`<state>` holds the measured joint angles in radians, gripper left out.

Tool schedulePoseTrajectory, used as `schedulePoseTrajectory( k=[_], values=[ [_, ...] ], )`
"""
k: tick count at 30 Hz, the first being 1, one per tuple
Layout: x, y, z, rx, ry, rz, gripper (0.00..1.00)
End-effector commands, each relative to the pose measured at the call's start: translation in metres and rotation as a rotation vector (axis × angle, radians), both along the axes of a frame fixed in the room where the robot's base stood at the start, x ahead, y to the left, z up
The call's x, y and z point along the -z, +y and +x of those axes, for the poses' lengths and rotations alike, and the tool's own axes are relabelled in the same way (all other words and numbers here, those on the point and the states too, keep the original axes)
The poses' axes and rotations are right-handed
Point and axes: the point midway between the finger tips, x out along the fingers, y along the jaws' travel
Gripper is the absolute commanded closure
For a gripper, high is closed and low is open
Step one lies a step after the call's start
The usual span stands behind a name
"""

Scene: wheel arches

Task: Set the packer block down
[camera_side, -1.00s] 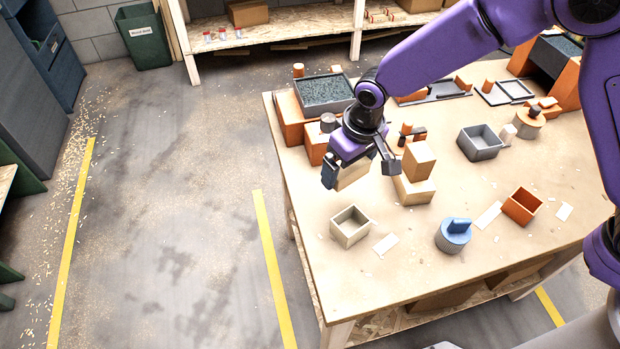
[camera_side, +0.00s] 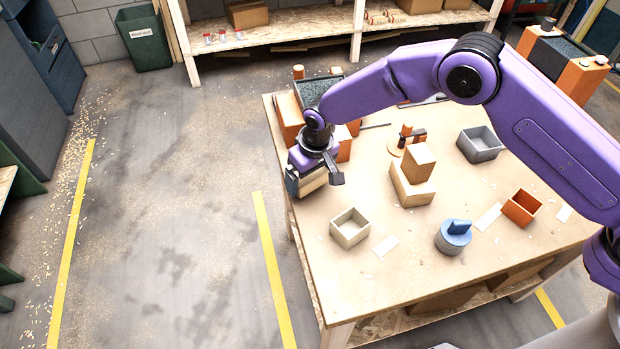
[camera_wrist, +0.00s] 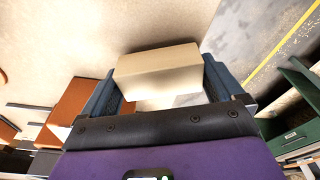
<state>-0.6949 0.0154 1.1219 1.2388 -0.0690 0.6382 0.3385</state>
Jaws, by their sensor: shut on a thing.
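The packer block is a light tan wooden block (camera_side: 313,181). My gripper (camera_side: 308,180) is shut on it near the left edge of the workbench (camera_side: 350,285). From these views I cannot tell whether the block touches the table.
Two stacked tan blocks (camera_side: 411,180) stand to the right. A cream open box (camera_side: 349,228) is in front of my gripper. A blue lidded pot (camera_side: 453,237), an orange box (camera_side: 521,207) and a grey box (camera_side: 480,144) stand farther right. Orange blocks and a dark tray (camera_side: 316,90) are behind.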

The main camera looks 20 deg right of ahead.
Motion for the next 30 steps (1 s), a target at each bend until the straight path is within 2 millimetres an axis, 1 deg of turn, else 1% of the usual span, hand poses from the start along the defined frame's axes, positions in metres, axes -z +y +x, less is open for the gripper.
schedulePoseTrajectory(
  k=[1,4,17,18,26,30],
  values=[
    [0.008,0.0,0.0,0.0,0.001,0.0,0.36],
    [0.016,0.0,0.0,0.0,-0.001,0.0,0.36],
    [0.021,0.0,0.0,0.001,-0.002,0.001,0.36],
    [0.02,0.0,0.0,0.001,-0.002,0.001,0.0],
    [0.019,0.0,0.0,0.001,-0.002,0.001,0.0],
    [0.008,0.0,0.0,0.001,-0.003,0.003,0.0]
  ],
)
